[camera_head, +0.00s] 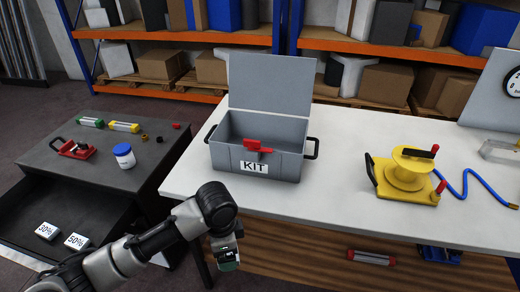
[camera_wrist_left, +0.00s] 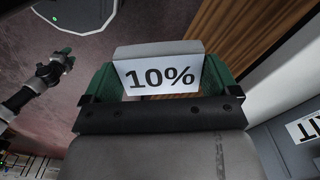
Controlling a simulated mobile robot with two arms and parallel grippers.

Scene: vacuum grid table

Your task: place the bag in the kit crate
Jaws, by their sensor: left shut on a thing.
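The kit crate (camera_head: 287,166) is a grey box on the white table, with its lid standing open at the back, a red latch and a KIT label on the front. My left gripper (camera_head: 226,262) is in front of the table edge, left of and nearer than the crate. In the left wrist view my left gripper (camera_wrist_left: 158,88) is shut on a white bag (camera_wrist_left: 160,73) marked 10%. The crate (camera_wrist_left: 285,150) shows at the right edge of that view. My right gripper (camera_wrist_left: 69,57) appears small at the left, its green tips apart, holding nothing visible.
A yellow winder (camera_head: 405,175) with a blue hose (camera_head: 465,190) is right of the crate. A dark side table (camera_head: 95,160) carries a jar (camera_head: 124,156) and tools. Two bags marked 30% (camera_head: 47,231) and 50% (camera_head: 77,241) lie in its open drawer.

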